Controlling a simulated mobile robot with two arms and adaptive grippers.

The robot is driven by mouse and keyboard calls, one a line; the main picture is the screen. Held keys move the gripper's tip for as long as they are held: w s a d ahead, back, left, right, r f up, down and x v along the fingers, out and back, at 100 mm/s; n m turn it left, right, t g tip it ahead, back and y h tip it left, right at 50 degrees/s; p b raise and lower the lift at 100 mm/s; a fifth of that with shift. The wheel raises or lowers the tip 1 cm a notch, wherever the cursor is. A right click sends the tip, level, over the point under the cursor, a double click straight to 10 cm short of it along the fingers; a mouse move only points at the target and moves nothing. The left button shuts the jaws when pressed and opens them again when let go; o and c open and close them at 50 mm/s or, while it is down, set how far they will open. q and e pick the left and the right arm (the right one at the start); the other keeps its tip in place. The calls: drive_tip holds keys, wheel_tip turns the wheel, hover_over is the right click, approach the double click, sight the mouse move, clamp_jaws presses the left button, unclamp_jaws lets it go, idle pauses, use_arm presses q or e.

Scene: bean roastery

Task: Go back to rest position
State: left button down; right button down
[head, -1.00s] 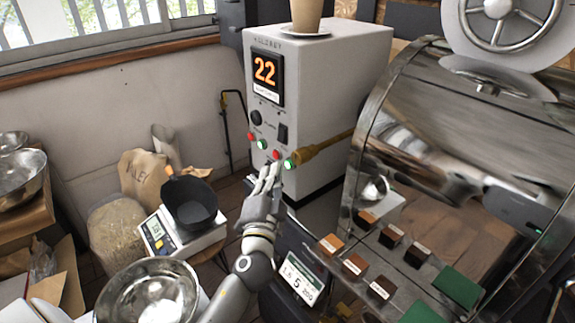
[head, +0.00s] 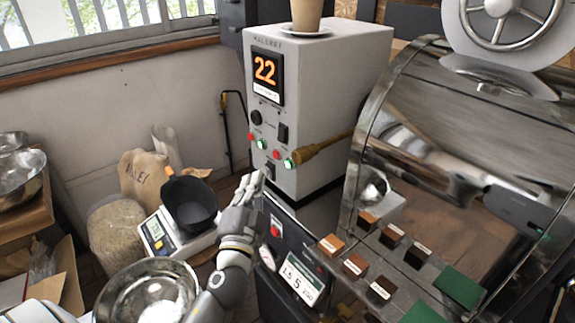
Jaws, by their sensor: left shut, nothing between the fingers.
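My left gripper (head: 250,186) is shut and empty. It is just below and left of the white control box (head: 335,95), apart from its row of buttons. The box shows an orange 22 on its display (head: 266,69), with red and green buttons (head: 263,144) below. My left arm comes up from the bottom of the view, over the edge of the steel bowl. My right gripper is not in view.
A black pan (head: 189,203) sits on a scale (head: 158,238) to the left. A steel bowl (head: 117,290) stands at the lower left. The shiny roaster (head: 440,130) fills the right, with sample blocks (head: 392,235) before it. A cup (head: 307,14) stands on the box.

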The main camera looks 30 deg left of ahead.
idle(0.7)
use_arm(q)
drive_tip(key=s+d+f+n+g+h, duration=0.1)
drive_tip(key=s+f+n+g, duration=0.3)
drive_tip(key=f, duration=0.4)
drive_tip(key=s+d+f+n+g+h, duration=0.1)
drive_tip(key=s+f+n+g, duration=0.1)
drive_tip(key=s+f+g, duration=0.45)
drive_tip(key=s+d+f+g+h, duration=0.55)
drive_tip(key=s+d+f, duration=0.5)
drive_tip(key=s, duration=0.35)
wheel_tip(320, 180, down, 26)
drive_tip(key=m, duration=0.1)
drive_tip(key=s+a+f+g, duration=0.2)
drive_tip(key=s+f, duration=1.3)
drive_tip(key=s, duration=0.2)
drive_tip(key=shift+s+a+f, duration=0.25)
drive_tip(key=shift+s+f, duration=0.1)
drive_tip(key=shift+f, duration=0.05)
